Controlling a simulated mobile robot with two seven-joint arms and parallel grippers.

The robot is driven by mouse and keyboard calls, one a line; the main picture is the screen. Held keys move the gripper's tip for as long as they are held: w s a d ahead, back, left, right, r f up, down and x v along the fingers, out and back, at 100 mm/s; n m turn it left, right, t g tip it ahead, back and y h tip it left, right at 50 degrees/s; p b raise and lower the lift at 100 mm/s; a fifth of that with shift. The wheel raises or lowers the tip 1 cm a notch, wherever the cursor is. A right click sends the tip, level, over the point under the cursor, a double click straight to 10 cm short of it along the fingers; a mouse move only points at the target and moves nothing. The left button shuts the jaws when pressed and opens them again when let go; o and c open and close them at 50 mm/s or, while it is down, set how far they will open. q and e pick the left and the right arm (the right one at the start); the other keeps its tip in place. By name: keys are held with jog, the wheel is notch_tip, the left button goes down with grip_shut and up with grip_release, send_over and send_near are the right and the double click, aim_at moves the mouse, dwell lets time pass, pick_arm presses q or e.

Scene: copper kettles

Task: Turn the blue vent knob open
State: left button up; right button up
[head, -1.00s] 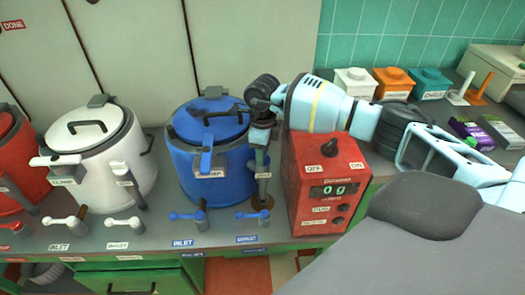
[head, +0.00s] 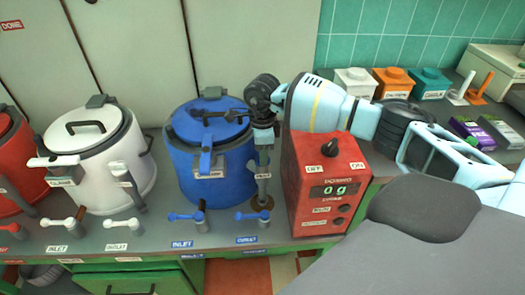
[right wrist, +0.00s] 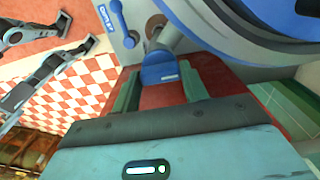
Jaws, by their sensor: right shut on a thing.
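The blue kettle (head: 190,165) stands on the counter with its lid on and a clamp piece at its front. Its blue vent knob (right wrist: 160,70), with a small white label, is on the kettle's right side, and the head view mostly hides it. My right gripper (head: 262,138) reaches down to it from above. In the right wrist view its green fingers (right wrist: 159,90) stand on both sides of the knob and are shut on it. How far the knob is turned I cannot tell. My left gripper is not in the head view.
A red box (head: 315,215) reading "0 g" stands close right of the gripper, under my right arm. A white kettle (head: 95,185) stands to the left. Blue inlet (head: 188,215) and outlet (head: 253,213) handles line the counter's front edge. Small containers (head: 395,83) stand at the back right.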

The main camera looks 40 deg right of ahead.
jog(key=shift+r, duration=0.1)
jog(key=o, duration=1)
jog(key=shift+r, duration=3.85)
